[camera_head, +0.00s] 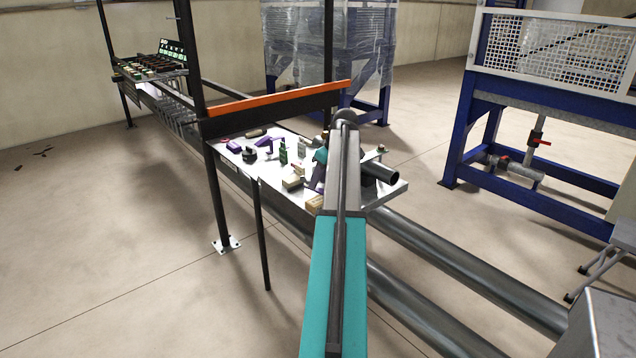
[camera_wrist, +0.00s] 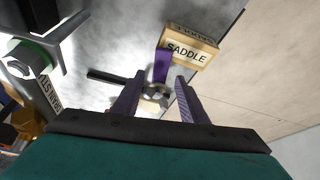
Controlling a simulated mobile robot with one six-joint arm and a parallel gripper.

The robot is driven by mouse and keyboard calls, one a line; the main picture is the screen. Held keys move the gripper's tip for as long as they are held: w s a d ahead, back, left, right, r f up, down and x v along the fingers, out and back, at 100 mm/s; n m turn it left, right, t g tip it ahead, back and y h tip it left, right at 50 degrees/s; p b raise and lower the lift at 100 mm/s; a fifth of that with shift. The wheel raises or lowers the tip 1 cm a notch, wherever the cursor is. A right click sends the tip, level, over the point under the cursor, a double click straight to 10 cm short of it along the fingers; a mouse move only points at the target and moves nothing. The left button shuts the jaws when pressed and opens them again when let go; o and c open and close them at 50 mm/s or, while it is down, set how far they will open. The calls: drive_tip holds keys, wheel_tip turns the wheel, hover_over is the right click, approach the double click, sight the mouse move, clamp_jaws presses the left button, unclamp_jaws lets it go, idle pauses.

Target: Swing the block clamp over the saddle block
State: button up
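A pale wooden block marked SADDLE (camera_wrist: 188,50) sits near the table edge at the top of the wrist view. In the head view a wooden block (camera_head: 314,203) by the table's front edge looks like the same one. A short purple bar (camera_wrist: 160,66), which looks like the block clamp's arm, points up toward the block's left end, with a silver round bolt or knob (camera_wrist: 155,92) at its lower end. My gripper (camera_wrist: 160,78) is open, its purple fingers either side of the bar and knob. I cannot tell whether either finger touches them.
The metal table (camera_head: 395,192) holds several small parts, including a dark green bottle-like item (camera_head: 283,152). A black pipe end (camera_head: 381,174) lies at its right.

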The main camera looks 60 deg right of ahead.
drive_tip(key=shift+x, duration=0.8)
